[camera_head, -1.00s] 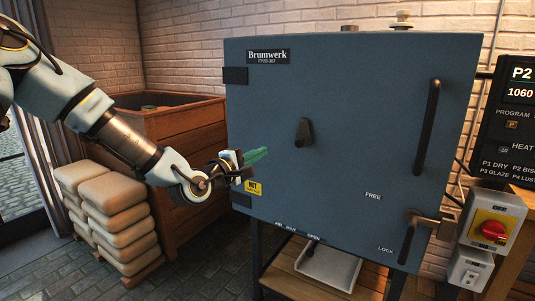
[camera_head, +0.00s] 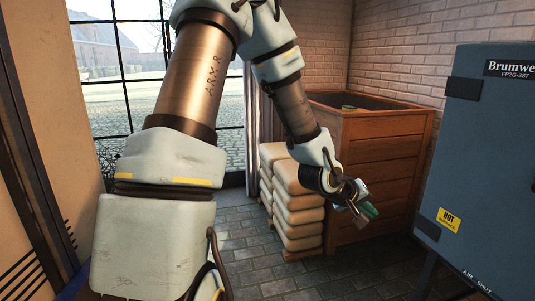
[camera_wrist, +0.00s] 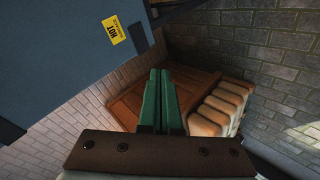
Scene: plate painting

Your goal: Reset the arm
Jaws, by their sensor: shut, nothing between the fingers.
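My gripper (camera_head: 368,210) is at the end of my arm, in front of the wooden crate and beside the stacked sacks in the head view. Its green fingers also show in the wrist view (camera_wrist: 158,78), close together with nothing between them. The fingers point away from my wrist, clear of the crate and of the blue kiln.
The blue kiln (camera_head: 485,165) with a yellow HOT label (camera_head: 448,219) stands at the right. A wooden crate (camera_head: 378,165) stands by the brick wall. Sacks (camera_head: 296,205) are piled left of it. A large window (camera_head: 120,75) is at the back left. The paved floor (camera_head: 262,268) is bare in front.

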